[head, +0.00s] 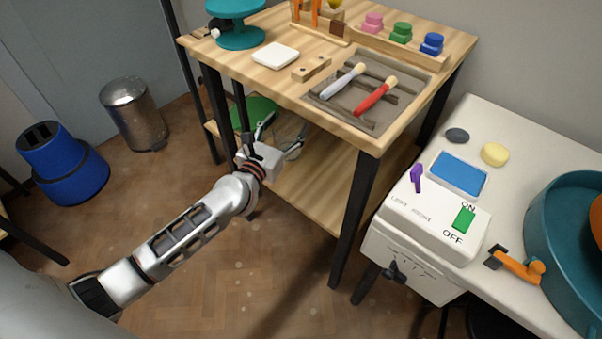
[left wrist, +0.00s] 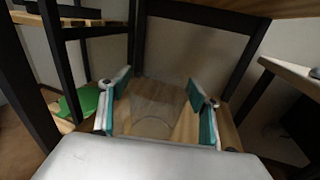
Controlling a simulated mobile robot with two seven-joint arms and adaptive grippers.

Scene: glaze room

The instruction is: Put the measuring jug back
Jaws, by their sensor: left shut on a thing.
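The clear measuring jug (left wrist: 153,122) is see-through and faint between the two fingers in the left wrist view. My left gripper (left wrist: 160,98) is shut on it, with a finger on each side. In the head view my left gripper (head: 282,136) is at the left side of the wooden table, between the tabletop and the lower shelf (head: 312,191). The jug shows only faintly there, and I cannot tell whether it touches the shelf. My right gripper is not in view.
The tabletop (head: 283,78) overhangs the shelf, and black table legs (head: 356,205) stand around it. A green item (head: 250,108) lies at the shelf's left rear. A white control box (head: 432,217) stands to the right. A blue bin (head: 67,170) stands on the floor at left.

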